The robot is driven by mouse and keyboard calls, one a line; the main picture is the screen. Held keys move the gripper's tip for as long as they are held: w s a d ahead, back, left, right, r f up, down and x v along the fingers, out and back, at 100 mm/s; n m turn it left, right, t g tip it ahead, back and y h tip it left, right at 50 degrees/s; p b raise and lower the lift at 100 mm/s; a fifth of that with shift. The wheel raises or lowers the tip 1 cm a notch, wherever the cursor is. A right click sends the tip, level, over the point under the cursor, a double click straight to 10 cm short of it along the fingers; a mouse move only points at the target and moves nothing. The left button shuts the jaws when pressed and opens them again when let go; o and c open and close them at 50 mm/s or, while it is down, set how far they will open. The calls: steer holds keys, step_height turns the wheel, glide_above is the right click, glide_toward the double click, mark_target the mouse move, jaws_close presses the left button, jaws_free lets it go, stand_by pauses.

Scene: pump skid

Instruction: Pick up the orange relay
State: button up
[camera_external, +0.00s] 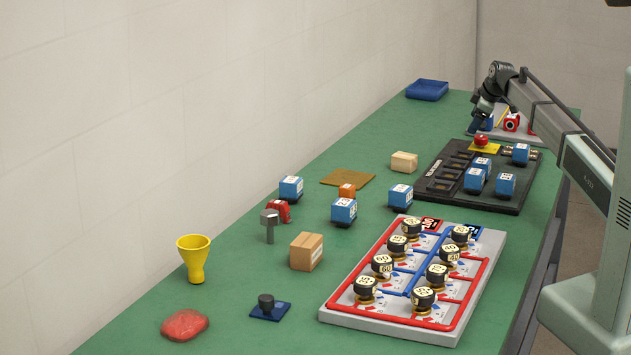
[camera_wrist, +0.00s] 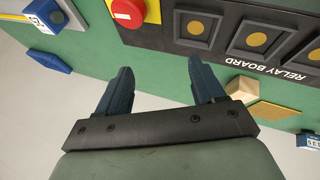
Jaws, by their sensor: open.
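The orange relay (camera_external: 347,190) is a small orange block on the green table, at the near edge of a flat brown mat (camera_external: 348,178). It stands between two blue relays. I cannot make it out in the wrist view. My gripper (camera_external: 480,126) is far from it, at the far right end of the table, by the far edge of the black relay board (camera_external: 437,178). In the wrist view my gripper (camera_wrist: 160,75) is open, with nothing between its fingers.
A red button (camera_external: 480,141) on a yellow base is close to my gripper. A wooden block (camera_external: 404,162) stands between the board and the mat. Blue relays (camera_external: 344,211) and a red-handled item (camera_external: 279,211) stand near the orange relay. A valve panel (camera_external: 420,320) fills the front right.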

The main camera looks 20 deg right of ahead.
steer(key=s+a+n+g, duration=0.15)
steer(key=a+n, duration=0.25)
steer(key=a, duration=1.1)
step_height(320, 180, up, 3)
steer(key=n+g+h, duration=0.1)
steer(key=n+g, duration=0.4)
steer(key=n, duration=0.6)
glide_above(347, 186)
steer(key=f, duration=0.8)
steer(key=shift+s+d, duration=0.25)
steer(key=shift+s, duration=0.05)
steer(key=shift+w+a+f, duration=0.1)
steer(key=shift+w+f, duration=0.05)
steer(key=shift+f, duration=1.25)
steer(key=shift+w+a+f, duration=0.1)
steer(key=shift+w+f, duration=0.05)
steer(key=shift+f, duration=1.2)
steer(key=c, duration=1.1)
